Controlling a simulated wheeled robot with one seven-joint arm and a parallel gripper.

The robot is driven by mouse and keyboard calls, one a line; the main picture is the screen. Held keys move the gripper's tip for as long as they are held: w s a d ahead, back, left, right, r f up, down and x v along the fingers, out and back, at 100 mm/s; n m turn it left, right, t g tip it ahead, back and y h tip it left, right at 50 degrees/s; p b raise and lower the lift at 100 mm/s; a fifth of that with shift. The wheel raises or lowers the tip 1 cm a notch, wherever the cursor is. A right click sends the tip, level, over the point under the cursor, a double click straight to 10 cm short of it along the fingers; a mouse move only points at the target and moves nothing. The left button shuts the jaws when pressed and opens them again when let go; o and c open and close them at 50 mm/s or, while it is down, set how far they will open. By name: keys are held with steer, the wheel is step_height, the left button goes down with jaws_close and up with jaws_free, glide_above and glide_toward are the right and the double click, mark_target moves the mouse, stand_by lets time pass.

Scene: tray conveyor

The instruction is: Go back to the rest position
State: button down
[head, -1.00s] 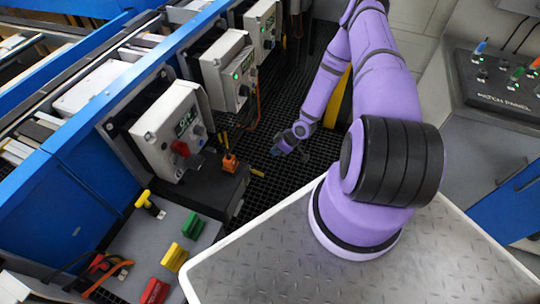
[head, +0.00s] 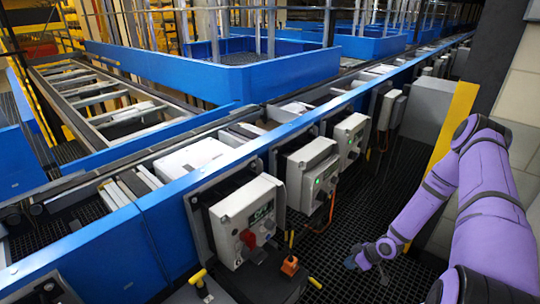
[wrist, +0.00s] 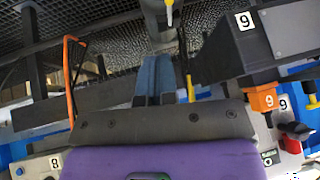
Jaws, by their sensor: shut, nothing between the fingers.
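My gripper (head: 352,262) hangs low at the right of the head view, at the end of my purple arm, over the black floor grating. Its blue fingers (wrist: 153,78) are together and empty in the wrist view. In the head view nothing touches the gripper, and the nearest control box stands apart to its left. Part of my arm is cut off by the right edge.
Control boxes (head: 245,222) line the blue conveyor rail (head: 160,222), the nearest with a red knob. An orange plug (head: 290,266) and a yellow-handled tool (head: 198,279) are below. Dark grating (head: 385,210) between boxes and arm is clear. A yellow post (head: 455,125) stands behind the arm.

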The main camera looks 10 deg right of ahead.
steer(key=w+d+r+h, duration=0.2)
steer(key=r, duration=0.8)
steer(key=w+d+r+m+g+h, duration=0.1)
steer(key=w+d+r+h, duration=0.15)
steer(key=r, duration=0.75)
steer(key=w+d+r+h, duration=0.1)
steer(key=w+r+h, duration=0.15)
steer(key=r, duration=0.75)
steer(key=s+a+r+m, duration=0.2)
steer(key=a+r, duration=0.1)
steer(key=r, duration=0.9)
steer(key=s+a+r+m, duration=0.1)
steer(key=s+a+r, duration=0.2)
steer(key=r, duration=0.2)
steer(key=s+a+r+m+t+h, duration=0.1)
steer(key=s+a+r, duration=0.2)
steer(key=r, duration=0.3)
steer(key=s+a+r+m, duration=0.1)
steer(key=s+a+r, duration=0.15)
steer(key=r, duration=0.25)
steer(key=s+a+r+y, duration=0.1)
steer(key=s+a+r, duration=0.2)
steer(key=s, duration=0.5)
steer(key=s+a+r+m+t+y, duration=0.1)
steer(key=s+a+r, duration=0.3)
steer(key=s, duration=0.5)
steer(key=shift+s+a, duration=0.3)
steer(key=shift+a, duration=0.4)
